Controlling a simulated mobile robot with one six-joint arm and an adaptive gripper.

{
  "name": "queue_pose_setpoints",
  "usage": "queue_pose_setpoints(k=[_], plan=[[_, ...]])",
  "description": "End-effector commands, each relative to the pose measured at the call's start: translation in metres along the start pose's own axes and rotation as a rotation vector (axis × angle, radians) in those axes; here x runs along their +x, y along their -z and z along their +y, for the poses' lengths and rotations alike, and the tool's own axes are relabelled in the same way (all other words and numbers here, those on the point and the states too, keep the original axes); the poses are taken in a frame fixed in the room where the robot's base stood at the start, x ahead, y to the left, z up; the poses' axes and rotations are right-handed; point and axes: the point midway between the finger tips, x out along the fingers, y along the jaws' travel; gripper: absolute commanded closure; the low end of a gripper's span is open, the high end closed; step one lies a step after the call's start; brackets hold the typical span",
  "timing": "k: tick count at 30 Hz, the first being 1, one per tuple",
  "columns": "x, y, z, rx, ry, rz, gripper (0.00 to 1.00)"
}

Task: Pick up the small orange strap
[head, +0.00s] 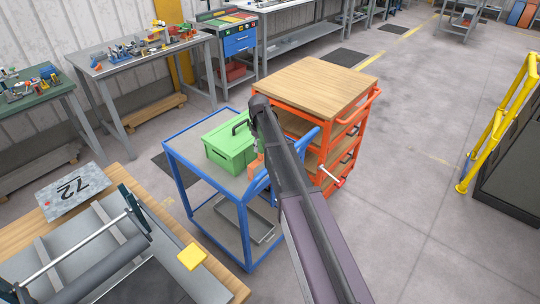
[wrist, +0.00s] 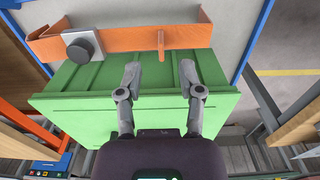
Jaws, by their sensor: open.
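The orange strap (wrist: 120,40) lies across the top of the wrist view, on the grey top of the blue cart, beside the green box (wrist: 75,92). It has upturned ends, a small upright tab and a round dark knob (wrist: 80,46) near its left part. In the head view only a bit of the strap (head: 256,165) shows next to the green box (head: 229,148); my arm hides the rest. My gripper (wrist: 160,73) is open and empty. Its two fingers appear over the green box, pointing toward the strap and apart from it.
The blue cart (head: 194,164) has a lower shelf with a grey tray. An orange drawer cart (head: 318,88) with a wooden top stands close on its right. A machine with a roller (head: 98,262) is at the front left. Open floor (head: 420,200) lies to the right.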

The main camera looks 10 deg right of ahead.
Motion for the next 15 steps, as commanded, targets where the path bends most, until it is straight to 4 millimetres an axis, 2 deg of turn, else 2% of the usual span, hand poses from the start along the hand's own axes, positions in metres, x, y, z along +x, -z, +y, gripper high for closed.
queue_pose_setpoints(k=[15], plan=[[0.041, 0.002, -0.001, 0.000, 0.000, 0.000, 0.51]])
